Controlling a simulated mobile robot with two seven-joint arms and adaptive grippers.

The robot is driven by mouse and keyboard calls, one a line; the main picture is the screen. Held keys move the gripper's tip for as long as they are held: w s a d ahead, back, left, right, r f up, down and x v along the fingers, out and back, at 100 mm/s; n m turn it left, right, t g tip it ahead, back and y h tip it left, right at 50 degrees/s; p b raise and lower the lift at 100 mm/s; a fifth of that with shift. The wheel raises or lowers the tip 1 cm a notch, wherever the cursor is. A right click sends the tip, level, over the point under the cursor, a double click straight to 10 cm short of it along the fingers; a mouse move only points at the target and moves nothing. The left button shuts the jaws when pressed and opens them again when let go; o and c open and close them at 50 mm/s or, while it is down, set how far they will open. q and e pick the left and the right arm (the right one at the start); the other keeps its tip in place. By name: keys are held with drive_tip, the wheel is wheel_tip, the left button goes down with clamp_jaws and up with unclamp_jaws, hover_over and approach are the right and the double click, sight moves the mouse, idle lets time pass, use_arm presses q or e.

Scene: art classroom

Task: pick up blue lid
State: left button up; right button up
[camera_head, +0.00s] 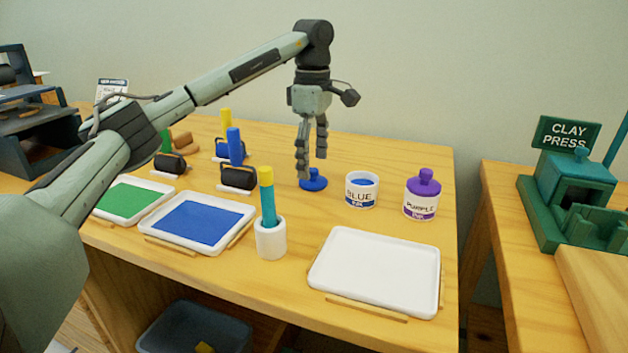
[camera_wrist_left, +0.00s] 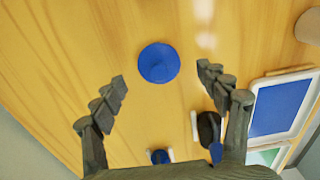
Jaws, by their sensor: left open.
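The blue lid (camera_head: 315,184), a round disc with a knob on top, lies on the wooden table just left of the open blue ink jar (camera_head: 361,194). My left gripper (camera_head: 312,163) points down just above the lid, with its fingers apart and nothing between them. In the left wrist view the lid (camera_wrist_left: 159,63) shows whole, lying between and slightly beyond the two open fingertips (camera_wrist_left: 161,76). The small gap in height between the fingertips and the lid is hard to judge. My right gripper is not in view.
A purple jar (camera_head: 422,197) with its lid on stands right of the blue jar. A white tray (camera_head: 372,272) lies in front. A white cup (camera_head: 270,239), a blue ink tray (camera_head: 183,247) and black rollers (camera_head: 238,178) stand to the left.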

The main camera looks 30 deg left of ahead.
sight(313, 170)
use_arm(q)
drive_tip(key=shift+f, duration=1.5)
drive_tip(key=shift+c, duration=0.6)
drive_tip(key=shift+w, duration=0.1)
drive_tip(key=c, duration=0.8)
